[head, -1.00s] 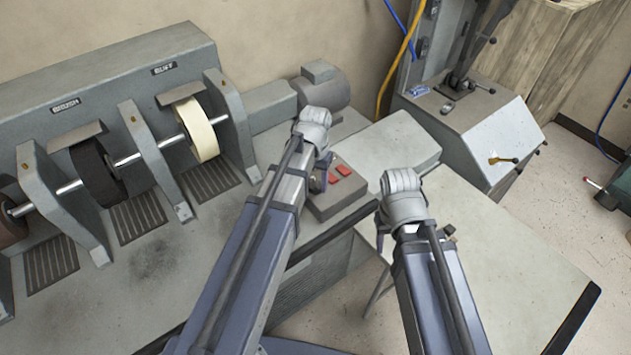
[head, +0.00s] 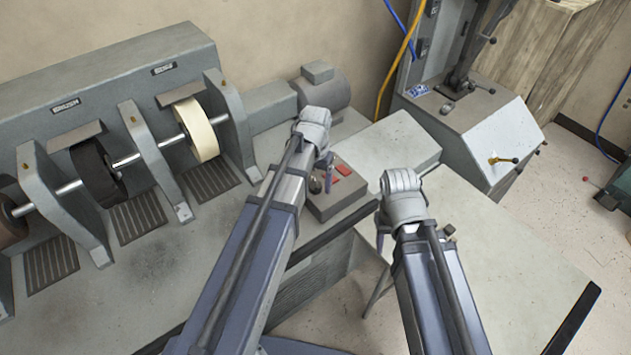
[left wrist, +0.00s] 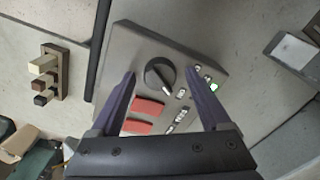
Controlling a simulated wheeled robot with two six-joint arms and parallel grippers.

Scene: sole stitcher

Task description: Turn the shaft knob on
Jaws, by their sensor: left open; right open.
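The grey control box (left wrist: 190,60) carries a round black knob (left wrist: 156,72) with a white pointer mark toward its lower right. Two red buttons (left wrist: 148,105) sit below the knob in the left wrist view. My left gripper (left wrist: 164,73) is open, with one finger on each side of the knob and a gap to it; I cannot tell its height above the box. In the head view the left gripper (head: 327,172) hangs over the box (head: 340,202), partly hiding it. My right gripper (head: 380,238) is mostly hidden behind its own wrist, over the bench front.
The finishing machine with brush wheel (head: 98,172) and buff wheel (head: 197,130) on a shaft stands left. A motor (head: 322,88) sits behind the box. A grey machine with a lever (head: 505,160) stands at back right.

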